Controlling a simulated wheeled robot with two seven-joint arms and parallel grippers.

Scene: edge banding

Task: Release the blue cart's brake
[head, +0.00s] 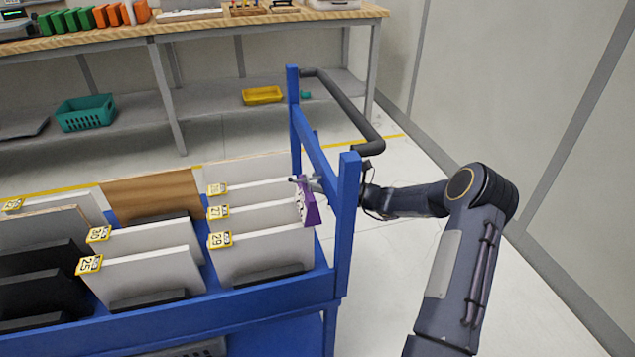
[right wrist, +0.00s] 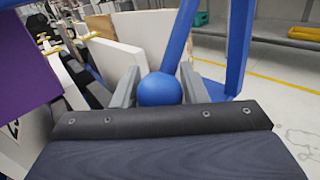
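The blue cart (head: 345,230) stands in front of me in the head view, with blue posts and a dark grey push handle (head: 350,115) at its right end. My right gripper (head: 298,180) reaches from the right past the near corner post, above the loaded panels. In the right wrist view, a round blue knob (right wrist: 160,89) sits between the two grey fingers of that gripper (right wrist: 160,75). Both fingers appear to touch its sides. The knob and its lever cannot be made out in the head view. My left gripper is not in view.
White panels (head: 262,252) with yellow number tags stand in the cart. A purple piece (head: 308,208) is close beside my right gripper. A wooden workbench (head: 150,38) with a green basket (head: 85,113) on its lower shelf stands behind. Free floor lies right of the cart.

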